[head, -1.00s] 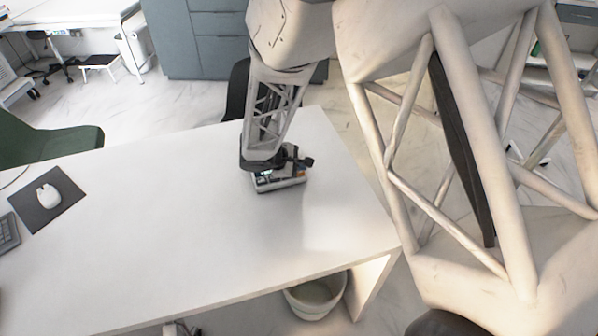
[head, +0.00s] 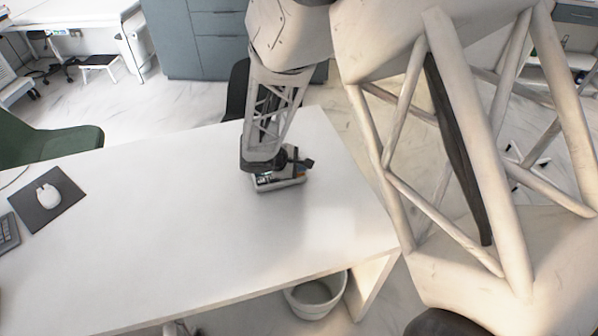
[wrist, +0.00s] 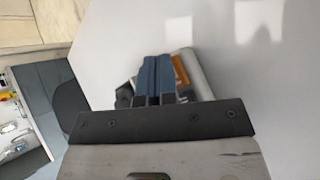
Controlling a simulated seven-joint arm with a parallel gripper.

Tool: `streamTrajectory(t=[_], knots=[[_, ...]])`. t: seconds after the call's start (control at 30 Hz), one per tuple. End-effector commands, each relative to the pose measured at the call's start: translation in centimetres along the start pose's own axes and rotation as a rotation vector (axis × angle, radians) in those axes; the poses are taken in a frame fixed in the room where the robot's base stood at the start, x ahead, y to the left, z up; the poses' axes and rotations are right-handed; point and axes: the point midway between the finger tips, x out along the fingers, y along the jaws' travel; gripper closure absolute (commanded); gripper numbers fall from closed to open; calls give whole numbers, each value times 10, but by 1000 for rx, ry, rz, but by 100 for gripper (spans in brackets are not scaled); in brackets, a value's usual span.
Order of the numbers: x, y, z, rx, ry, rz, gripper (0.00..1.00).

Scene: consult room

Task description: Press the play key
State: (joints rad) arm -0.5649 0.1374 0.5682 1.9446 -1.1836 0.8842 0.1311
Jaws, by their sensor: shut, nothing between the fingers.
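A small device with a pale body (head: 283,183) lies on the white desk (head: 180,220), near its far right part. In the wrist view its orange patch and pale edge (wrist: 200,75) show beside my fingers. My gripper (wrist: 154,62) has its two blue fingers together, with nothing between them, over the device. In the head view my arm comes down onto the device and covers much of it. The play key cannot be made out. I cannot tell whether the fingertips touch the device.
A mouse (head: 47,195) on a dark mat (head: 40,212) and a keyboard edge (head: 7,233) are at the left. A green chair (head: 50,145) and a dark chair (head: 236,90) stand by the desk. A bin (head: 316,297) is below. The desk's middle is clear.

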Motion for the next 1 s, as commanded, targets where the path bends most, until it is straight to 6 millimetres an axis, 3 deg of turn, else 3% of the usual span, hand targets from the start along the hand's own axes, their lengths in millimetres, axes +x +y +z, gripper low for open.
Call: streamTrajectory(t=[1.0], knots=[[-7, 5, 5, -1, 0, 0, 100]])
